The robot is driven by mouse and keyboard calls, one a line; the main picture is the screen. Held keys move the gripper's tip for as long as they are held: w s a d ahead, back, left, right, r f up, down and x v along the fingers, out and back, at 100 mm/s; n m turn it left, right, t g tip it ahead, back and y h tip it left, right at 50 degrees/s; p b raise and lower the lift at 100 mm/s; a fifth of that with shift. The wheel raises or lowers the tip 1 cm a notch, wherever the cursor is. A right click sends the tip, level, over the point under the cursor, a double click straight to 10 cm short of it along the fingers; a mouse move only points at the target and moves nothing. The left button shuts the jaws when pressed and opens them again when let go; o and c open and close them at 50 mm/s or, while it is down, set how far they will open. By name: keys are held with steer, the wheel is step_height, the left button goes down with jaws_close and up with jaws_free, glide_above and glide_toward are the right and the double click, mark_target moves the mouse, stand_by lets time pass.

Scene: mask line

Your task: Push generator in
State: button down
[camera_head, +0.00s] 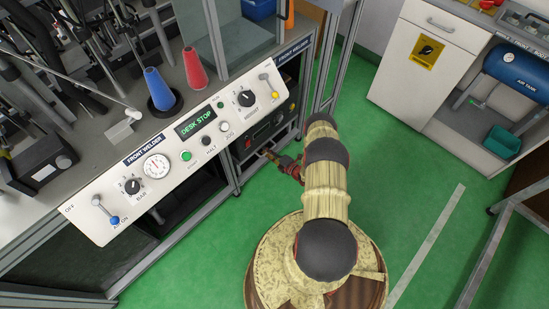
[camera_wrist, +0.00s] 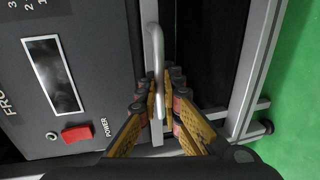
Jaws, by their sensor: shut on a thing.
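The generator (camera_wrist: 88,100) is a dark grey box that fills the left of the wrist view. Its front has a long display window, a red power switch (camera_wrist: 77,133) and a silver bar handle (camera_wrist: 155,42). My gripper (camera_wrist: 164,85) is shut on this handle, with the bar between its yellow and black fingers. In the head view the generator (camera_head: 257,132) shows in the rack below the white welder panel. My gripper (camera_head: 268,154) is at its lower front there, small and partly hidden by my arm. How far the generator sticks out I cannot tell.
The white "Front Welder" panel (camera_head: 165,157) with knobs and a gauge is above the generator. A grey metal frame post (camera_wrist: 256,70) stands right of the handle. Green floor (camera_head: 400,150) is open to the right, before a white cabinet (camera_head: 420,62).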

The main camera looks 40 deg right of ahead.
steer(key=shift+w, duration=0.6)
steer(key=c, duration=2)
jaws_free()
steer(key=shift+o, duration=0.2)
steer(key=shift+s, duration=0.1)
steer(key=a+v, duration=0.1)
steer(key=v, duration=1)
steer(key=shift+s+d, duration=0.4)
steer(key=shift+r, duration=0.1)
